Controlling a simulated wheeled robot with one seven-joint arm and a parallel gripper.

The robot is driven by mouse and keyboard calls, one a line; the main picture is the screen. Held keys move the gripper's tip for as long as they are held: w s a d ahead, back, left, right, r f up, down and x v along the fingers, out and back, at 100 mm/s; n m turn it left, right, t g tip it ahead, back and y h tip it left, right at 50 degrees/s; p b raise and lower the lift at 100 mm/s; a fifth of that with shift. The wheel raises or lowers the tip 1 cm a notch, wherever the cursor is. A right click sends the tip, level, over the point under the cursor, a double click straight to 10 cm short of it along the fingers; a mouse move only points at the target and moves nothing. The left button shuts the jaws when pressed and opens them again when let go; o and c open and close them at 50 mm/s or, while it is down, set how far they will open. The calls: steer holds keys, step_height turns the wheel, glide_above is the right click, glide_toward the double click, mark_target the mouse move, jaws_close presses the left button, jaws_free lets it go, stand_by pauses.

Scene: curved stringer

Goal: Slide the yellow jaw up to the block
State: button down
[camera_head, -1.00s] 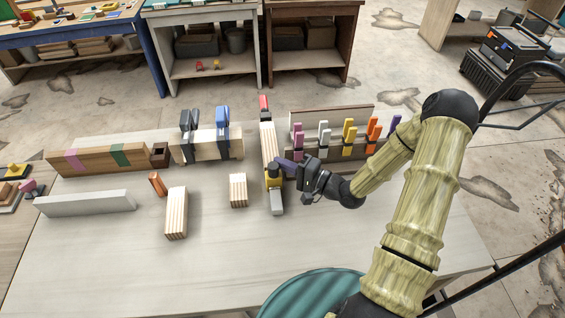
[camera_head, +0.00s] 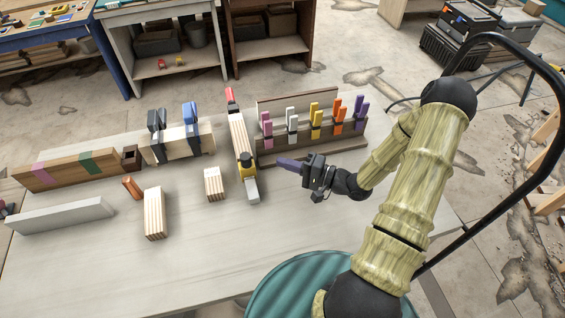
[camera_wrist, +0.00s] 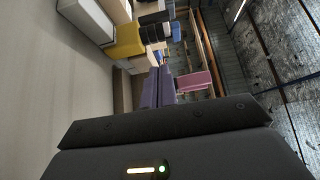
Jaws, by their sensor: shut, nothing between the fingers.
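The yellow jaw (camera_head: 244,161) sits on a grey bar (camera_head: 252,190) that runs away from me. A long pale wood block (camera_head: 238,132) lies along the bar beyond the jaw, up to a red end (camera_head: 230,96). The jaw's far side looks at or very close to the block's near end; I cannot tell if they touch. My gripper (camera_head: 282,163) is shut and empty, its purple fingers pointing left, a short way right of the jaw. In the wrist view the yellow jaw (camera_wrist: 126,40) lies beyond and left of my shut fingers (camera_wrist: 158,88).
A wooden rack (camera_head: 318,148) with several coloured clips stands right of the bar, behind my gripper. Left are a small block (camera_head: 213,184), a taller striped block (camera_head: 155,213), an orange cylinder (camera_head: 132,188) and a white bar (camera_head: 60,215). The front table is clear.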

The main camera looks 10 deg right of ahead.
steer(key=shift+w+f+n+g+h, duration=0.3)
steer(key=shift+w+n+h, duration=0.1)
steer(key=shift+h, duration=0.3)
steer(key=n+h, duration=0.1)
steer(key=w+f+g+h, duration=0.1)
steer(key=shift+w+d+f+n+h, duration=0.1)
steer(key=shift+d+n+h, duration=0.05)
steer(key=shift+n+h, duration=0.25)
steer(key=h, duration=0.1)
steer(key=d+n+h, duration=0.1)
steer(key=d+g+h, duration=0.1)
steer(key=h, duration=0.1)
steer(key=shift+w+n, duration=0.25)
steer(key=shift+n, duration=0.05)
steer(key=s+r+n+g+h, duration=0.2)
steer(key=s+r+g+h, duration=0.3)
steer(key=s+r, duration=0.7)
steer(key=s+h, duration=0.1)
steer(key=s, duration=0.2)
steer(key=shift+a+r+n+h, duration=0.2)
steer(key=shift+n+h, duration=0.1)
steer(key=shift+n, duration=0.1)
steer(key=shift+w+d, duration=0.15)
